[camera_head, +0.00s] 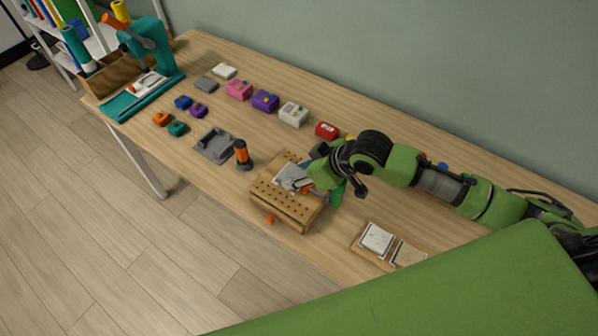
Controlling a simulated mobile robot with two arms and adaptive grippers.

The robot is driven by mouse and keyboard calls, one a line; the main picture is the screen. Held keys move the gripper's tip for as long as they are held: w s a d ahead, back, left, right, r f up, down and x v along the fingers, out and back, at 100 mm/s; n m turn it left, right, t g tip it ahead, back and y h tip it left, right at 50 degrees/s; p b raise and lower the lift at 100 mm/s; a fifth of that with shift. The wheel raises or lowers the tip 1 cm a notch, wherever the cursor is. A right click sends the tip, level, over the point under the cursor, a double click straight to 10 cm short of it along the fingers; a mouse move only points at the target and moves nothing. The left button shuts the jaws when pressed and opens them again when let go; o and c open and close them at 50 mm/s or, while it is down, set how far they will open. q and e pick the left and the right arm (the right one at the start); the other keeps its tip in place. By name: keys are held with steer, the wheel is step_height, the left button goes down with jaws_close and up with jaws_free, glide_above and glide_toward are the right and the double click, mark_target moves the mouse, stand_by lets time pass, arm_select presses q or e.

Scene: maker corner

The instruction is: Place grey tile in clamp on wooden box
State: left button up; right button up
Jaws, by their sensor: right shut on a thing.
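The wooden box (282,207), with rows of holes in its top, stands near the front edge of the table. On it is a clamp (303,185) with metal parts and orange grips. A light grey flat piece, which looks like the grey tile (287,173), lies at the clamp on top of the box. My right gripper (326,188) is at the right side of the box, close to the clamp, shut on what looks like the grey tile. Its fingertips and the exact contact are small and partly hidden. My left gripper is out of view.
A wooden holder (364,249) with a pale tile (377,239) lies at the front right. Left of the box are an orange-and-black tool (242,155) and a grey tray (206,156). Small coloured boxes line the back. A teal press (160,65) stands far left.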

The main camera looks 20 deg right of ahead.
steer(key=shift+f, duration=0.4)
steer(key=o, duration=1.2)
steer(key=shift+r, duration=0.1)
steer(key=shift+r, duration=0.3)
steer(key=v, duration=1.2)
steer(key=shift+s+r+b, duration=0.1)
steer(key=shift+r+b, duration=0.1)
steer(key=shift+b, duration=0.1)
